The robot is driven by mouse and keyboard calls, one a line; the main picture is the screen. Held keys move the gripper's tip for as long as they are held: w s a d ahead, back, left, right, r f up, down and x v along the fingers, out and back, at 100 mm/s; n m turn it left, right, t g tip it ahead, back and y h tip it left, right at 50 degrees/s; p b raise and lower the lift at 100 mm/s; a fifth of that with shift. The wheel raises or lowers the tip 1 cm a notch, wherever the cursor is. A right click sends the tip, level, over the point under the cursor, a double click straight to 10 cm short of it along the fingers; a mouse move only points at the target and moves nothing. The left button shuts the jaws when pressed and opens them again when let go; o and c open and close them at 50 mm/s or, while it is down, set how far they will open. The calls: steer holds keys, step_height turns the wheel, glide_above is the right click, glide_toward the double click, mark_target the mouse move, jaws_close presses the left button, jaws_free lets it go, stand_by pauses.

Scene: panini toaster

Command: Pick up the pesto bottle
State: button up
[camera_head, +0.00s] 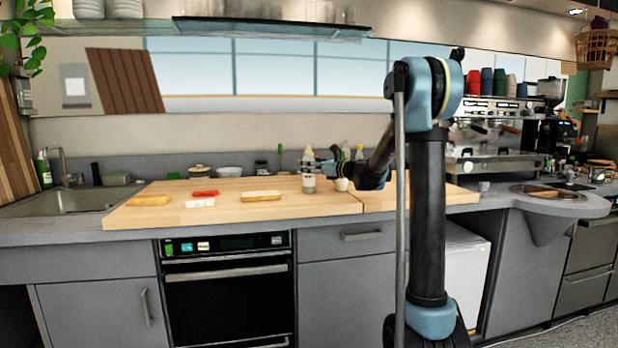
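A small bottle (308,173) with a pale label stands upright on the wooden board, toward its right half. It may be the pesto bottle, but its label is too small to read. My gripper (325,169) is just right of this bottle, at about its height, reaching in from the right. Whether its fingers touch the bottle or are around it is too small to tell, as is whether they are open or shut. Other slim bottles (345,151) stand farther back, partly hidden by my arm.
The wooden board (235,216) carries bread pieces (150,199), (261,195), red slices (204,193) and white slices (200,203) left of the bottle. A white bowl (229,171) stands behind. A glass shelf (270,27) hangs above. The board's front middle is clear.

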steer(key=c, duration=0.9)
steer(key=shift+r, duration=0.1)
step_height(320, 180, up, 10)
steer(key=shift+f, duration=0.1)
steer(key=o, duration=0.7)
steer(key=c, duration=0.7)
